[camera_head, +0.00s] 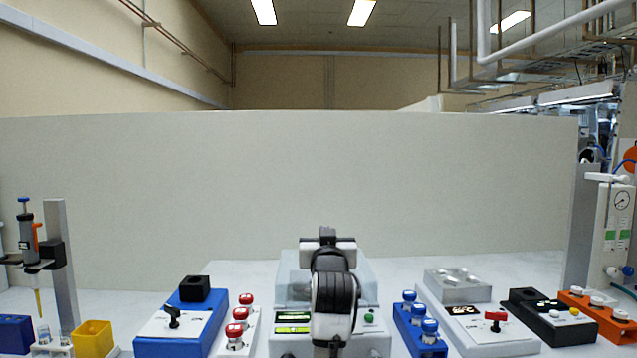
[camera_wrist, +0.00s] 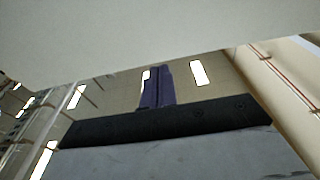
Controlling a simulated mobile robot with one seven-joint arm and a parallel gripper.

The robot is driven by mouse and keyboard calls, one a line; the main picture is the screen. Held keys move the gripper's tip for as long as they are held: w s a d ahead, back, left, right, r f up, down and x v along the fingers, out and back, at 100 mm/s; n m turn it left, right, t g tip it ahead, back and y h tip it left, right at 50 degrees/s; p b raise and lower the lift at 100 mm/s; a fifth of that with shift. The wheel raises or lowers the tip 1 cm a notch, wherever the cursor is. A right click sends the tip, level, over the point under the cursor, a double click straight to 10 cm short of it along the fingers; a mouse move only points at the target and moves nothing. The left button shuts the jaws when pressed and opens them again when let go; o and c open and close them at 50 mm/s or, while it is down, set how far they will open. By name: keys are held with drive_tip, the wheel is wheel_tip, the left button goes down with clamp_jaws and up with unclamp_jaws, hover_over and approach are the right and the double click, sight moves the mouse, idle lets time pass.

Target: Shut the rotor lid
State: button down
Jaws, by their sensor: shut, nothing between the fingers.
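The rotor machine, a pale box with green-lit displays (camera_head: 293,322) and a green button (camera_head: 369,318), stands at the bottom centre of the head view. Its translucent bluish lid (camera_head: 290,274) shows on both sides of my arm and appears raised at the back. The lid's middle is hidden, so its exact angle is unclear. My gripper (camera_head: 327,240) is in front of the lid's upper part in the head view; its fingertips are hard to make out there. In the wrist view its dark fingers (camera_wrist: 154,88) are together and empty. I cannot tell whether they touch the lid.
Red-capped knobs (camera_head: 237,328) and a blue switch box (camera_head: 184,322) stand left of the machine. Blue-capped knobs (camera_head: 420,327) and a red-switch panel (camera_head: 490,328) stand right. A pipette stand (camera_head: 58,262) is far left. A pale partition (camera_head: 300,180) closes the back.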

drive_tip(key=s+f+b, duration=0.1)
drive_tip(key=f, duration=0.2)
drive_tip(key=s+f+b, duration=0.1)
drive_tip(key=f, duration=0.1)
drive_tip(key=s+f+b, duration=0.1)
drive_tip(key=f, duration=0.2)
drive_tip(key=shift+s+f+b, duration=0.3)
drive_tip(key=shift+s+b, duration=0.05)
drive_tip(key=shift+s, duration=0.05)
drive_tip(key=shift+r, duration=0.1)
